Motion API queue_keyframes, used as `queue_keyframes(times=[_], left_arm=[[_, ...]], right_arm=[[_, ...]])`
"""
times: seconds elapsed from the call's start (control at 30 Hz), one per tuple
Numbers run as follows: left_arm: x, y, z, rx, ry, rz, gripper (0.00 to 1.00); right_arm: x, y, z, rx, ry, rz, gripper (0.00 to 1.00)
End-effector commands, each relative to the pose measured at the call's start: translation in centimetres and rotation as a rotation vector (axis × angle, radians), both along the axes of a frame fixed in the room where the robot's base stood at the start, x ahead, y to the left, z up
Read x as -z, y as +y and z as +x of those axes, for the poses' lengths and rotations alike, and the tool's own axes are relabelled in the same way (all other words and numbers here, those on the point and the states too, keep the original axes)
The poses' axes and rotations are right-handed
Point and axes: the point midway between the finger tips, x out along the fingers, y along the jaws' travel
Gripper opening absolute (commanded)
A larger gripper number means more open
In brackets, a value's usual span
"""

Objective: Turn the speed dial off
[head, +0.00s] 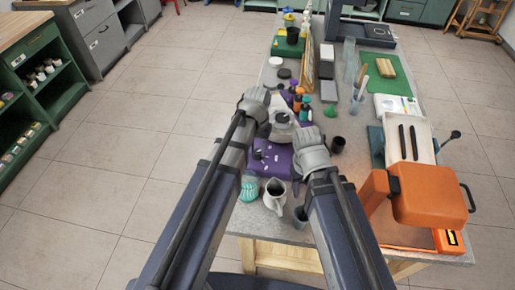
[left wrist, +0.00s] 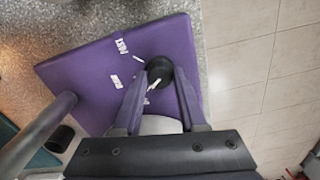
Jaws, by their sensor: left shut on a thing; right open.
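The speed dial (left wrist: 159,68) is a round black knob on a purple panel (left wrist: 75,68) in the left wrist view. A white mark shows at its lower edge, towards the gripper. My left gripper (left wrist: 160,76) is shut on the dial, one finger on each side.
A grey jug (head: 274,195) and a teal ribbed object (head: 249,188) stand at the bench's near edge. A dark cup (head: 338,144) is right of my right gripper. An orange machine (head: 428,195) fills the near right. Open floor (head: 130,130) lies left.

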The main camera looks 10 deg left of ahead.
Motion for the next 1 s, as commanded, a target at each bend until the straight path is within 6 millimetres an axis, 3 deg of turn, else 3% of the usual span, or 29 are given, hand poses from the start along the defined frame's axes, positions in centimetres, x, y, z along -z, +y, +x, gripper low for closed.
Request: queue_keyframes(times=[0.4, 0.97, 1.0], left_arm=[[0.01, -0.01, -0.01, -0.176, 0.0, 0.0, 0.0], [0.01, 0.0, -0.01, -0.202, 0.0, 0.0, 0.0], [0.01, 0.0, -0.01, -0.202, 0.0, 0.0, 0.46]], right_arm=[[0.01, 0.0, 0.0, 0.0, 0.0, 0.0, 0.5], [0.01, 0.0, 0.0, 0.0, 0.0, 0.0, 0.5], [0.01, 0.0, 0.0, 0.0, 0.0, 0.0, 0.5]])
